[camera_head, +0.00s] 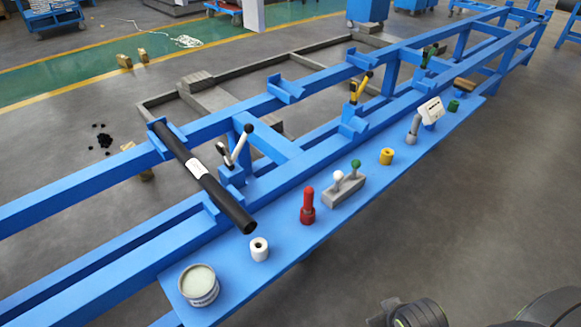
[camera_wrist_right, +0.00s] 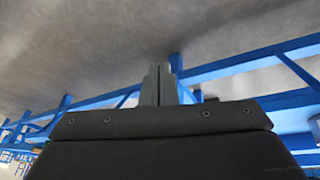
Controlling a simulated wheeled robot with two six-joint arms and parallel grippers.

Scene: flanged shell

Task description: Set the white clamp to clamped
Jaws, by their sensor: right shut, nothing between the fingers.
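The white clamp (camera_head: 240,146) stands on the blue frame just right of the black pipe (camera_head: 196,168). Its white handle with a black tip leans up to the right, and a dark arm with a black end leans up to the left. Whether it is clamped is too small to tell. My right gripper (camera_wrist_right: 158,86) shows in the right wrist view with its grey fingers together and empty, over grey floor and blue beams. It is well apart from the clamp, which that view does not show. My left gripper is not in view.
A yellow clamp (camera_head: 360,88) and a green clamp (camera_head: 431,54) stand farther along the frame. The blue shelf in front holds a tin (camera_head: 198,286), a white ring (camera_head: 259,249), a red bottle-like part (camera_head: 308,206) and a grey two-knob block (camera_head: 343,187).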

